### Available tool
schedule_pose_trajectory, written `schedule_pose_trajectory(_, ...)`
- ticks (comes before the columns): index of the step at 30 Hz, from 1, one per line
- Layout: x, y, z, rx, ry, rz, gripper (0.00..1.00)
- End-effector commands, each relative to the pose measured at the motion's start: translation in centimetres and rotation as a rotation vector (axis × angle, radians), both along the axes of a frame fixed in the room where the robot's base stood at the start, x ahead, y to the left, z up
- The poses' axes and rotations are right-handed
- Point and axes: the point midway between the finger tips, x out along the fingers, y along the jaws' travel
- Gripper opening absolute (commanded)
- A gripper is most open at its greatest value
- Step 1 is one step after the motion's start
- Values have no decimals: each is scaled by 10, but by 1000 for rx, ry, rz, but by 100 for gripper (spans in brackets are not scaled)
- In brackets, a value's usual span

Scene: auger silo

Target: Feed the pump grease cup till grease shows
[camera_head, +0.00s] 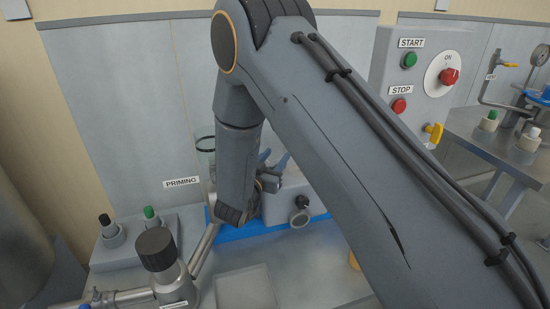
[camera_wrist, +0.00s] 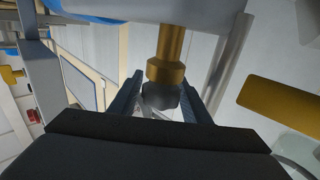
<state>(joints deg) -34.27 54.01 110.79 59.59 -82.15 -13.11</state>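In the wrist view a brass fitting (camera_wrist: 168,60) runs down from a pale rounded body (camera_wrist: 150,10) at the top of the picture. It ends in a dark faceted cap (camera_wrist: 160,97), which looks like the grease cup. The two blue-grey fingers of my gripper (camera_wrist: 160,84) stand on either side of this cap, very close to it. I cannot tell whether they touch it. In the head view the grey pump (camera_head: 293,190) sits on a blue base (camera_head: 240,232), partly behind my arm. The cup is hidden there, and no grease is visible.
A yellow cylinder (camera_wrist: 285,105) lies right of the fingers in the wrist view. In the head view, pipework with a black-capped valve (camera_head: 156,250) stands left of the pump, below a PRIMING label (camera_head: 181,182). A START/STOP panel (camera_head: 410,75) and a side bench (camera_head: 480,135) are right.

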Motion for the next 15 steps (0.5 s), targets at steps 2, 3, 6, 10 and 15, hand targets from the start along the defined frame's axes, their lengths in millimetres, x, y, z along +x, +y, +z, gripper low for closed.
schedule_pose_trajectory(2, 0, 0, 0, 0, 0, 0, 29)
schedule_pose_trajectory(3, 0, 0, 0, 0, 0, 0, 22)
schedule_pose_trajectory(6, 0, 0, 0, 0, 0, 0, 11)
schedule_pose_trajectory(10, 0, 0, 1, 1, -4, -27, 11)
schedule_pose_trajectory(15, -1, -3, 1, 1, -5, -106, 11)
